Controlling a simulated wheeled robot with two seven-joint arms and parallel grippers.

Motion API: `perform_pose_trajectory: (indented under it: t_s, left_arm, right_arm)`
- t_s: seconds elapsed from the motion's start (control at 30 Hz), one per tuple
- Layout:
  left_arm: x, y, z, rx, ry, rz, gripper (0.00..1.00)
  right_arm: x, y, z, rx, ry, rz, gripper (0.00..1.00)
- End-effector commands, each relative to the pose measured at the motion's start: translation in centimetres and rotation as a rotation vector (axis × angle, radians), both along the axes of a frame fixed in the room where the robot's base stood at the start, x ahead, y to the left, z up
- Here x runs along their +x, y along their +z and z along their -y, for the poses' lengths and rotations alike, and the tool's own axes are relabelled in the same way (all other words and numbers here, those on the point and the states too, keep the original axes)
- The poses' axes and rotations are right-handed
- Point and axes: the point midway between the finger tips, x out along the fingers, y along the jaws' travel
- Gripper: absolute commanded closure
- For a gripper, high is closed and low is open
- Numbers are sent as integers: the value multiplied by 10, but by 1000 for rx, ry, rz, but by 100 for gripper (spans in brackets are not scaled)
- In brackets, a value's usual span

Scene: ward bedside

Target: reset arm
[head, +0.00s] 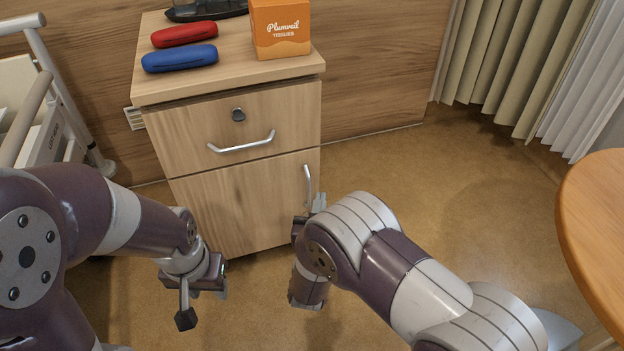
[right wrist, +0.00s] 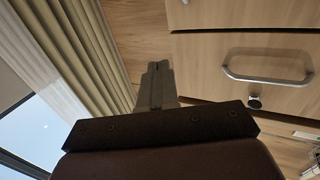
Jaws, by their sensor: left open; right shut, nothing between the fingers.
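My left gripper (head: 204,304) is low in front of the bedside cabinet (head: 230,165), at the left of the head view. Its two fingers are spread and nothing is between them. My right gripper (head: 319,203) is partly hidden behind my right forearm and wrist; its tips show by the lower end of the cabinet's door handle (head: 308,185). In the right wrist view its fingers (right wrist: 155,75) are together and empty. I cannot tell whether they touch the handle. The drawer (head: 270,115) and the door (head: 235,200) look closed.
On the cabinet top are a red case (head: 184,34), a blue case (head: 180,58), an orange tissue box (head: 281,28) and a dark object (head: 208,10). A white-railed cart (head: 45,130) stands at left. A round wooden table (head: 598,215) is at right. Floor between is clear.

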Motion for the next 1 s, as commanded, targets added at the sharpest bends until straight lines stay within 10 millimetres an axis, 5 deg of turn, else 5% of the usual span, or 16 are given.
perform_pose_trajectory:
  t_s: [0.27,0.37,0.5,0.57,0.67,0.8,0.9,1.0]
  left_arm:
    - [0,11,0,0,0,-1,57]
    - [0,11,0,0,0,-1,57]
    - [0,12,0,0,0,-1,57]
    - [0,24,0,0,0,-1,57]
    - [0,48,0,0,0,-1,57]
    - [0,78,0,0,0,0,57]
    - [0,98,0,0,0,0,57]
    - [0,119,0,0,0,0,57]
  right_arm:
    - [-22,0,7,2,0,0,100]
    - [-23,-16,4,15,14,-72,100]
    - [-56,-88,-19,18,169,-517,100]
    - [-82,-91,-22,18,244,-768,100]
    - [-134,-55,3,4,314,-1155,100]
    - [-199,28,72,-32,305,-1493,100]
    - [-226,82,115,-30,254,-1575,100]
    - [-221,133,148,25,175,-1497,100]
